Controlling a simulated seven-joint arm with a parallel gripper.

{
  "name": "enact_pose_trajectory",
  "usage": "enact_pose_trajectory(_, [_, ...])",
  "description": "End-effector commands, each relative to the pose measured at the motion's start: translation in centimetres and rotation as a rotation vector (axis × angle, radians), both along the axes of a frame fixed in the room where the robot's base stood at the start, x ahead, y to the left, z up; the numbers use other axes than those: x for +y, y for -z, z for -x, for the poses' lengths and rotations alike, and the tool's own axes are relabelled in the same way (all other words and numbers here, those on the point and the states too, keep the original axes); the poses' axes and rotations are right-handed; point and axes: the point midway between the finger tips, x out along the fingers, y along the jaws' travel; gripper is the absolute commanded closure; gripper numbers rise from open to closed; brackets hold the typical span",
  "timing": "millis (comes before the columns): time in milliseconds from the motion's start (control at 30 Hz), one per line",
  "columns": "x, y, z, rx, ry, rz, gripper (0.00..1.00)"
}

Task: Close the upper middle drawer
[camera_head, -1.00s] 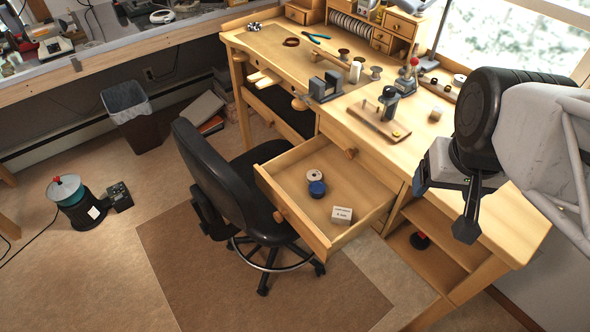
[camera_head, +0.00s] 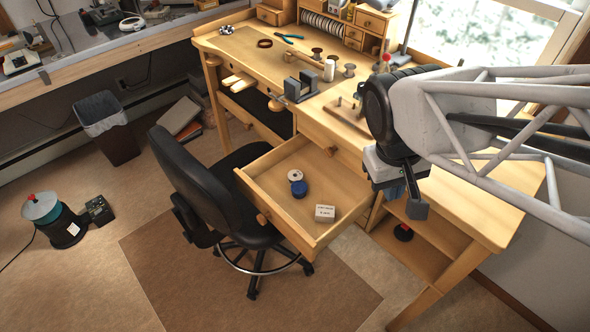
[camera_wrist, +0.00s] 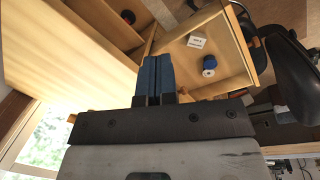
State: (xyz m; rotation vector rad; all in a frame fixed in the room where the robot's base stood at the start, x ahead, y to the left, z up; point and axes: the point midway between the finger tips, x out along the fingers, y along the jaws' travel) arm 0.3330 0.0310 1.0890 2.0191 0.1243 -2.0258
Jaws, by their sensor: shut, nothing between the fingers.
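The open drawer (camera_head: 330,238) is pulled well out of the wooden workbench, with a round wooden knob (camera_head: 262,219) on its front.
A black office chair (camera_head: 185,180) stands just left of the drawer, close to its front. Open shelves (camera_head: 430,235) are right of the drawer. The benchtop (camera_head: 250,45) holds tools. The mat (camera_head: 190,285) in front has free floor.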

Motion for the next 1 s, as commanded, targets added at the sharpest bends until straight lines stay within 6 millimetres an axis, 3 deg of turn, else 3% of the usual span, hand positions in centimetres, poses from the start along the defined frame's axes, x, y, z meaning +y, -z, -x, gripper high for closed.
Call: enact_pose_trajectory(1000, [9.9,11.5,-1.2,0.440,-0.651,0.521,1.00])
